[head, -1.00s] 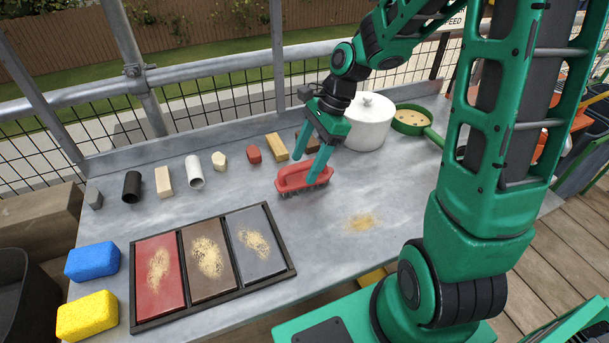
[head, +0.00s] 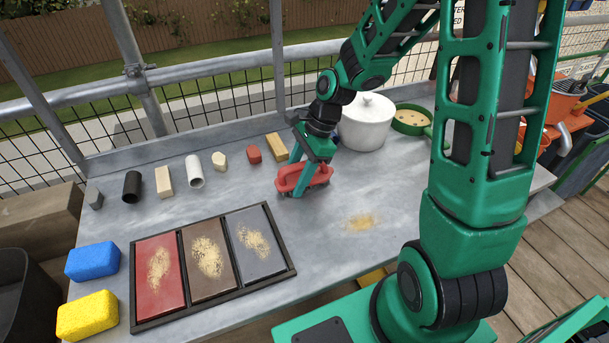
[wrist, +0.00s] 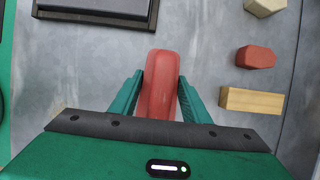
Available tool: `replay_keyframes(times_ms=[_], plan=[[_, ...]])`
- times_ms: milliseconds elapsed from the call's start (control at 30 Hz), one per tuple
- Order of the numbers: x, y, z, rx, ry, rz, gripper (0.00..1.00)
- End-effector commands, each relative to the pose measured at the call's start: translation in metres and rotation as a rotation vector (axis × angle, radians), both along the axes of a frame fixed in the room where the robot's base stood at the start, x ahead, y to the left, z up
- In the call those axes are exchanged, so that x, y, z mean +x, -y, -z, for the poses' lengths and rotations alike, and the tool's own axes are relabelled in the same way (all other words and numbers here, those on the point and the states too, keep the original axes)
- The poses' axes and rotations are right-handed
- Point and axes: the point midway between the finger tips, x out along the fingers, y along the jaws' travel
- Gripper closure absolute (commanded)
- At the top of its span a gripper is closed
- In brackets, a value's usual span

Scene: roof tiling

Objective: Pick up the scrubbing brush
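The scrubbing brush (head: 304,178) has a red looped handle and dark bristles. In the wrist view the red handle (wrist: 162,85) lies between the two fingers, with a thin gap at the left one; contact at the right one is unclear. The gripper looks open around the handle. The bristles are partly hidden behind the near finger.
A framed tray (head: 138,318) of three coloured panels lies front left. Blue (head: 92,261) and yellow (head: 87,316) sponges stand beside it. Several small blocks and tubes line the back, with a white lidded pot (head: 366,122) and a green-handled sieve (head: 411,120) further right.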

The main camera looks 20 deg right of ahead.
Motion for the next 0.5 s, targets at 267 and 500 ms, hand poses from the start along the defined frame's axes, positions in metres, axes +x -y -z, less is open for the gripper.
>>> replay_keyframes(times_ms=[267,500], plan=[[0.0001,0.0002,-0.0003,0.000,0.000,0.000,0.86],[0.0005,0.0004,-0.0098,-0.001,0.002,0.001,0.86]])
